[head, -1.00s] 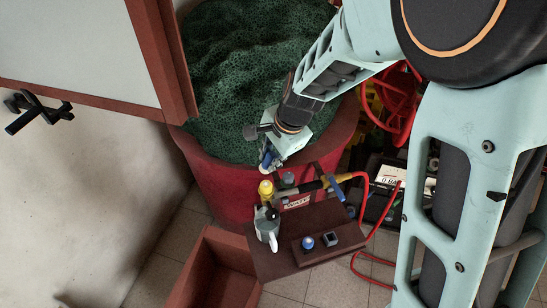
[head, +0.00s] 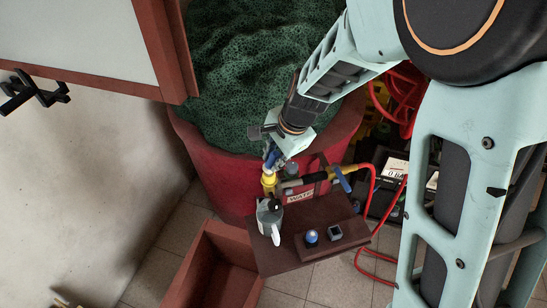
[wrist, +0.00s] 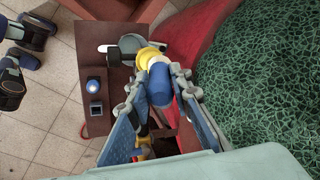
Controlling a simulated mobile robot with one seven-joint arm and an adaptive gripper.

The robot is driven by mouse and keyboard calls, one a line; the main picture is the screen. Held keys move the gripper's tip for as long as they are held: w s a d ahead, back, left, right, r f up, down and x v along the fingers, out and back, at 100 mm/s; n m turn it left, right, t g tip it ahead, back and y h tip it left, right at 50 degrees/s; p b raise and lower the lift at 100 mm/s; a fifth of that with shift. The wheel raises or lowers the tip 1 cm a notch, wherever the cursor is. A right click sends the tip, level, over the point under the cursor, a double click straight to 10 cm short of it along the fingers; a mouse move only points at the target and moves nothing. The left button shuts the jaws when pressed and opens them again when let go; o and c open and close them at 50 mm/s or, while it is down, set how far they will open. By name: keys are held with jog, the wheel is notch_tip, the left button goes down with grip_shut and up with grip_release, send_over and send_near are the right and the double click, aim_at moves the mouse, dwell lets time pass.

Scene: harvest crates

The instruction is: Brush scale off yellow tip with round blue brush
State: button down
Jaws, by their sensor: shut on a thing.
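My gripper (head: 274,152) is shut on the round blue brush (wrist: 160,86), which also shows in the head view (head: 272,160). In the wrist view the brush's blue body sits between the two fingers, with a pale end toward the yellow tip (wrist: 148,56). In the head view the yellow tip (head: 268,184) stands just below the brush, at the left end of the pipe fitting. The brush end and the tip overlap in both views; I cannot tell if they touch. Any scale on the tip is too small to make out.
A brown shelf (head: 290,258) holds a grey jug (head: 266,230), a blue-topped knob (head: 311,237) and a small dark block (head: 335,232). A red tub (head: 222,180) with green netting stands behind. A red hose (head: 372,220) loops at right. An open wooden crate (head: 200,262) is at front left.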

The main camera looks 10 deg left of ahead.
jog(key=shift+f+b, duration=0.55)
jog(key=shift+f, duration=0.15)
dwell(0.6)
jog(key=shift+a, duration=0.15)
